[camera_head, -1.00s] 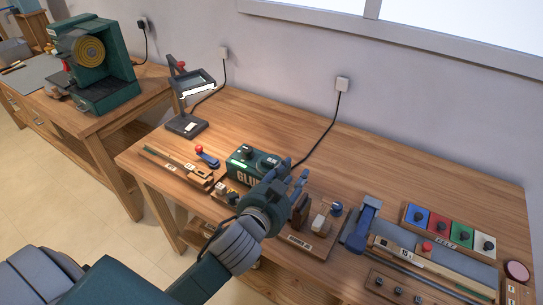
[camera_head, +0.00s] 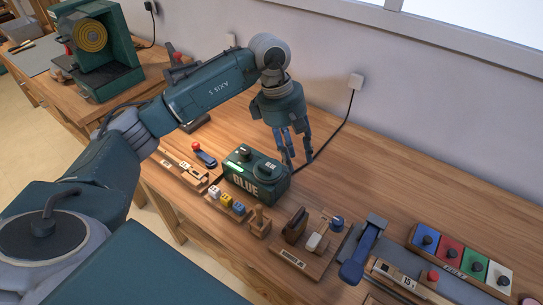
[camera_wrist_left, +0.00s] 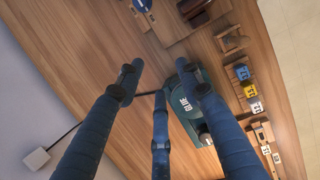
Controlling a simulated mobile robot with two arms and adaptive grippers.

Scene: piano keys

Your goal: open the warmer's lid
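The warmer is a dark green box (camera_head: 240,181) with "GLUE" on its front and a small green lit strip. My left gripper (camera_head: 291,160) points down, just behind and right of the lid, apart from the warmer. Its blue fingers are spread and empty. In the left wrist view the spread fingers (camera_wrist_left: 160,88) partly cover the warmer (camera_wrist_left: 203,103). My right gripper is not in view.
Several coloured dice-like blocks (camera_head: 227,200) and a wooden stand (camera_head: 259,222) are in front of the warmer. A wooden board with parts (camera_head: 297,264) and a blue-handled tool (camera_head: 362,255) lie to the right. A black cord runs behind to a wall socket (camera_head: 356,82). The table behind is clear.

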